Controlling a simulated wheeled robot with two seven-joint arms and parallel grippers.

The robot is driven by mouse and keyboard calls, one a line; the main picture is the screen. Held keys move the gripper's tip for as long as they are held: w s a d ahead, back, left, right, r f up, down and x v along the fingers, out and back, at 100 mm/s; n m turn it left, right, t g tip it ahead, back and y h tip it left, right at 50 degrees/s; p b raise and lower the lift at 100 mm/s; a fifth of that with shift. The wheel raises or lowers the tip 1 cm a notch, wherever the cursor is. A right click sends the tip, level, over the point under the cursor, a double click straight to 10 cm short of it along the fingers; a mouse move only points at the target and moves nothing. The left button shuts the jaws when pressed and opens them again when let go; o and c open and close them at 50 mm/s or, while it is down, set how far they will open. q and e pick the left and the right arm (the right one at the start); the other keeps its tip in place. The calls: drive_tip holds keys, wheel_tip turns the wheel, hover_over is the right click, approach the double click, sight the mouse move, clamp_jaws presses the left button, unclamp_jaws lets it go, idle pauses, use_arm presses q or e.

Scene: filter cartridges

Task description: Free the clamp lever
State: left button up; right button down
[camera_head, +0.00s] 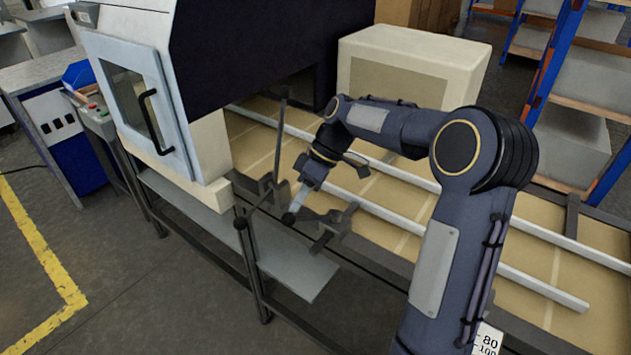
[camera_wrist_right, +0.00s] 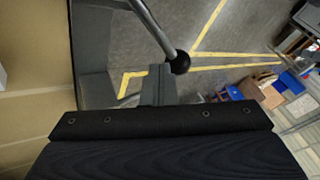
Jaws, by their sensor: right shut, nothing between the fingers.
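The clamp lever (camera_head: 258,203) is a thin dark rod with a round black knob at its lower left end, by the front edge of the conveyor. In the right wrist view a grey rod with a black ball knob (camera_wrist_right: 180,63) comes down from the top and ends just beside my fingers. My right gripper (camera_head: 290,215) is shut and empty, pointing down to the right of the lever; its fingers also show in the wrist view (camera_wrist_right: 158,72). Whether they touch the rod I cannot tell. My left gripper is not in view.
A tall thin post (camera_head: 281,130) rises close behind the lever. Dark clamp brackets (camera_head: 335,222) sit right of my gripper on the rail. A white machine with a windowed door (camera_head: 140,95) stands left. A grey shelf plate (camera_head: 300,272) lies below. A cream box housing (camera_head: 410,60) stands behind my arm.

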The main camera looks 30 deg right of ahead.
drive_tip(key=s+n+g, duration=0.1)
drive_tip(key=n, duration=0.1)
drive_tip(key=s+a+n+g, duration=0.1)
drive_tip(key=shift+s+a+n+p, duration=0.15)
drive_tip(key=shift+n+p, duration=0.15)
drive_tip(key=shift+n, duration=0.1)
drive_tip(key=shift+s+a+n+g+h, duration=0.1)
drive_tip(key=shift+s+n+g+h, duration=0.35)
drive_tip(key=shift+n, duration=0.35)
drive_tip(key=shift+s, duration=0.1)
drive_tip(key=v, duration=0.8)
drive_tip(key=shift+p, duration=0.4)
drive_tip(key=shift+f, duration=0.1)
